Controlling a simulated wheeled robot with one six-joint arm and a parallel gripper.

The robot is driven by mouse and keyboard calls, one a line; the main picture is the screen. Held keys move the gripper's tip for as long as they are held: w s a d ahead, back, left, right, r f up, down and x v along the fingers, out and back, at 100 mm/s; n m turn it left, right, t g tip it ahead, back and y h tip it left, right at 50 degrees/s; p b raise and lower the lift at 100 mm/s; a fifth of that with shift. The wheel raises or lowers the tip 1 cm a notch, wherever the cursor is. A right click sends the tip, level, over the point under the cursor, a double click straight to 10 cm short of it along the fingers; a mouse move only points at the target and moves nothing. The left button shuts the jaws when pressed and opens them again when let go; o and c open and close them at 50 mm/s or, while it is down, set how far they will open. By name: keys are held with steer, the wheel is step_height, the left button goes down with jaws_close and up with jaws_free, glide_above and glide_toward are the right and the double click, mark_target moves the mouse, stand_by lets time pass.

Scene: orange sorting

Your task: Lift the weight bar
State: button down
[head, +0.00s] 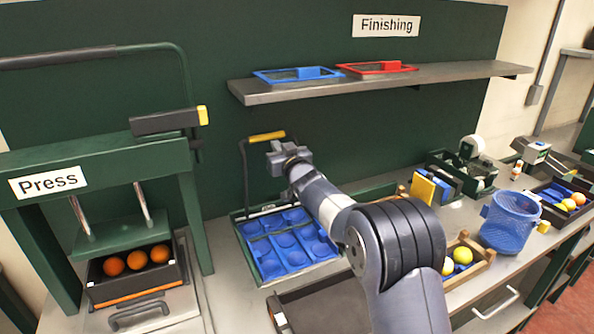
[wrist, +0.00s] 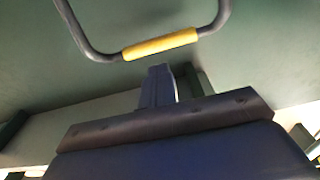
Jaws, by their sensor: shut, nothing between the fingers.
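A dark bent bar with a yellow grip (head: 267,136) rises at the back of a tray with blue round-pocketed inserts (head: 262,250). I take it for the weight bar, though I cannot be sure. In the wrist view its yellow grip (wrist: 160,45) lies across the top, beyond my fingertips. My gripper (head: 278,156) is shut and empty, just below and right of the yellow grip in the head view. In the wrist view my gripper (wrist: 158,75) points toward the grip and appears apart from it. The bar's lower right side is hidden behind my arm.
A green press (head: 120,150) with a black yellow-ended lever (head: 168,121) stands left, oranges beneath it. A shelf (head: 440,76) holds a blue tray (head: 298,75) and a red tray (head: 376,68). A blue basket (head: 510,220) and fruit crates stand right. The dark green back wall is close behind the bar.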

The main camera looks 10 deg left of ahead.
steer(key=b+v, duration=0.3)
steer(key=v, duration=0.6)
steer(key=shift+r, duration=0.25)
steer(key=shift+s, duration=0.1)
steer(key=shift+a, duration=0.1)
